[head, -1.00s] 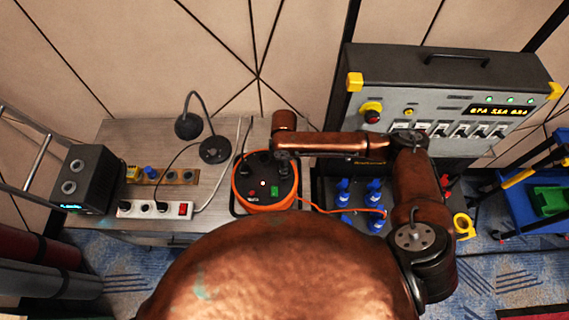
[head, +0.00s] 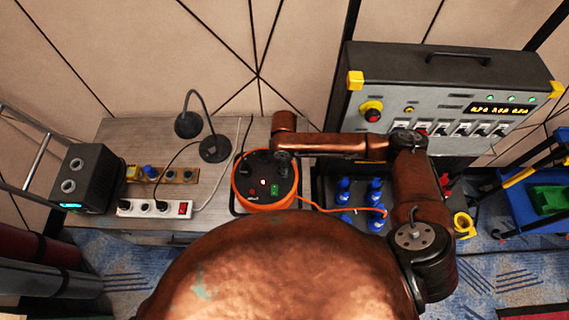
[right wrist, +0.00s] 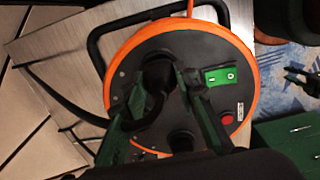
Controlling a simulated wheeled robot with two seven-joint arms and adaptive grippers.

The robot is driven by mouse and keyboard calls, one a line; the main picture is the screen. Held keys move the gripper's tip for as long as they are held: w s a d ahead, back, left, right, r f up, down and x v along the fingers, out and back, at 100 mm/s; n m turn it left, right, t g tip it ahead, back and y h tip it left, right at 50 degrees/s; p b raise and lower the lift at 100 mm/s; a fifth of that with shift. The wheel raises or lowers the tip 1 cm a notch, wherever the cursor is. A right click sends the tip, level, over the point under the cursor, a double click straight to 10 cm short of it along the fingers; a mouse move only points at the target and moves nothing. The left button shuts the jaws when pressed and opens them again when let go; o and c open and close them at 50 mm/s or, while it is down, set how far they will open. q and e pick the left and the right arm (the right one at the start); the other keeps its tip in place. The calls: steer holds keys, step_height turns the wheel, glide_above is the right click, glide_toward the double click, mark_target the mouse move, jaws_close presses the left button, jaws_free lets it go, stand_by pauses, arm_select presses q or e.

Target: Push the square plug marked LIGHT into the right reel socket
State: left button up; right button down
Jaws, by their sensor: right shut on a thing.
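The orange-rimmed cable reel (head: 240,201) lies on the grey bench, its black face up. It also fills the right wrist view (right wrist: 245,103), where a green plate and a red button show on its face. My right gripper (right wrist: 165,88) is over the reel face, shut on a black plug (right wrist: 158,76). In the head view the right gripper (head: 281,158) is at the reel's upper right part, largely hidden by its own arm. The plug's marking cannot be read. The socket under it is hidden, so I cannot tell how deep the plug sits. My left gripper is out of view.
A white power strip (head: 171,210), a wooden block with plugs (head: 178,177) and a black lamp (head: 214,149) stand left of the reel. A switch panel (head: 440,105) stands at the right, with several blue connectors (head: 344,186) below it.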

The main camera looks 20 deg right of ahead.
steer(key=shift+f, duration=0.35)
steer(key=c, duration=1.5)
jaws_free()
steer(key=shift+o, duration=0.5)
steer(key=o, duration=0.4)
steer(key=shift+c, duration=0.2)
steer(key=shift+r+p, duration=3.1)
steer(key=shift+p, duration=0.6)
steer(key=shift+s+f, duration=0.1)
